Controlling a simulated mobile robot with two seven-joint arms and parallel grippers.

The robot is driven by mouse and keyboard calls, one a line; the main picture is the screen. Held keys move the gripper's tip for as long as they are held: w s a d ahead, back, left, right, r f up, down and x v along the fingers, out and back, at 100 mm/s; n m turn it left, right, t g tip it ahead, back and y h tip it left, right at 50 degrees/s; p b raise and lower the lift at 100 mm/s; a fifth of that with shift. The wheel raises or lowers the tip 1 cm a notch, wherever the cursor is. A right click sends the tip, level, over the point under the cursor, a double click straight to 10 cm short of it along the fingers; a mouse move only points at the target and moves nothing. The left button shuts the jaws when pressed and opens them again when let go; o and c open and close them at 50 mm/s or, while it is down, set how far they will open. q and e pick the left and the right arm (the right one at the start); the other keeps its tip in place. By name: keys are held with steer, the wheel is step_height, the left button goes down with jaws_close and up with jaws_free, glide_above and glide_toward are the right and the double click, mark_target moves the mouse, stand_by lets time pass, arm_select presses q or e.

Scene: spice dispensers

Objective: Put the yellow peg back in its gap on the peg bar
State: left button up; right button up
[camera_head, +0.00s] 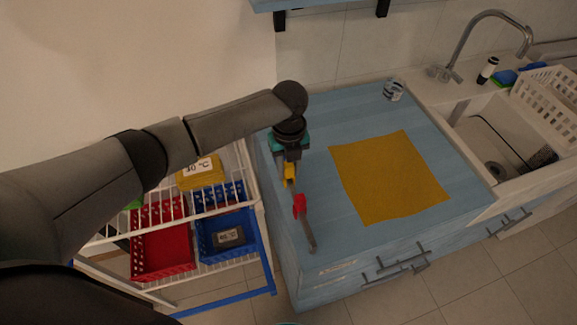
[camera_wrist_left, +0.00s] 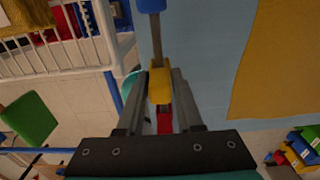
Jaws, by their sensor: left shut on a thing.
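My left gripper (camera_head: 288,165) points down over the left side of the blue counter, shut on the yellow peg (camera_head: 289,174). In the left wrist view the yellow peg (camera_wrist_left: 160,86) sits between the fingertips (camera_wrist_left: 160,75). The grey peg bar (camera_head: 309,237) lies along the counter's left edge and carries a red peg (camera_head: 300,206). In the wrist view a blue peg (camera_wrist_left: 151,5) is at the bar's far end, and the red peg (camera_wrist_left: 165,121) shows between the fingers. The yellow peg lines up between blue and red; I cannot tell whether it touches the bar.
A mustard cloth (camera_head: 390,176) lies flat to the right of the bar. A small tin (camera_head: 393,91) stands at the back. A white wire rack with a red basket (camera_head: 163,252) and a blue basket (camera_head: 228,244) stands left of the counter. The sink is at the right.

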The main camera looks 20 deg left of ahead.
arm_select(q)
steer(key=shift+f+b, duration=0.4)
steer(key=shift+f, duration=0.2)
steer(key=o, duration=1.1)
steer(key=shift+c, duration=0.2)
step_height(320, 180, up, 9)
steer(key=p, duration=0.9)
steer(key=shift+r+p, duration=0.1)
steer(key=shift+p, duration=0.2)
